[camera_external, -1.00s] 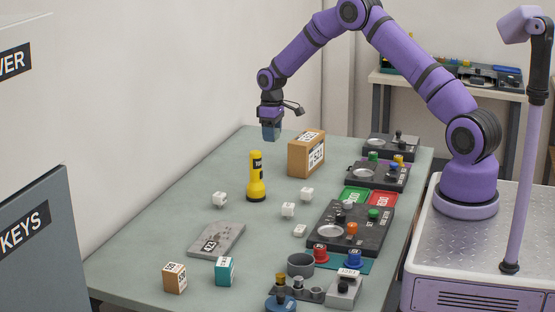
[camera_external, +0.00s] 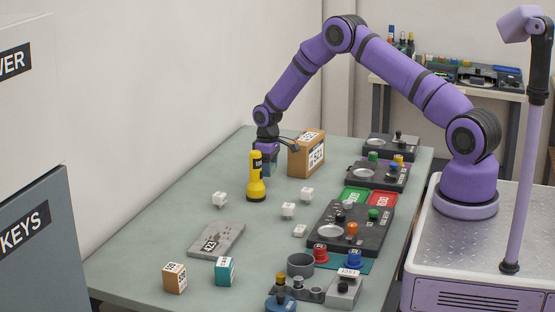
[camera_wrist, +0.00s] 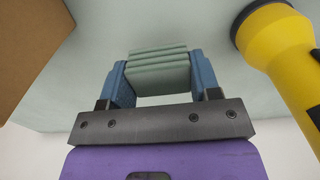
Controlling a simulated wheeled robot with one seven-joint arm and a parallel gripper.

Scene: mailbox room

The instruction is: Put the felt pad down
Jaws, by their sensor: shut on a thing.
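The felt pad (camera_wrist: 158,70) is a pale green layered block in the wrist view. It sits between the two blue fingers of my gripper (camera_wrist: 160,82), which is shut on it. In the external view my gripper (camera_external: 267,160) is low over the far part of the table, behind the yellow flashlight (camera_external: 256,178) and left of the cardboard box. The pad is hard to make out there, hidden by the flashlight and fingers. I cannot tell whether the pad touches the table.
The flashlight also stands close on the right in the wrist view (camera_wrist: 285,50). The cardboard box (camera_external: 307,154) is close on the other side. Small white cubes (camera_external: 288,209), a grey plate (camera_external: 216,239) and control panels (camera_external: 349,229) lie nearer. The table's left far strip (camera_external: 215,165) is clear.

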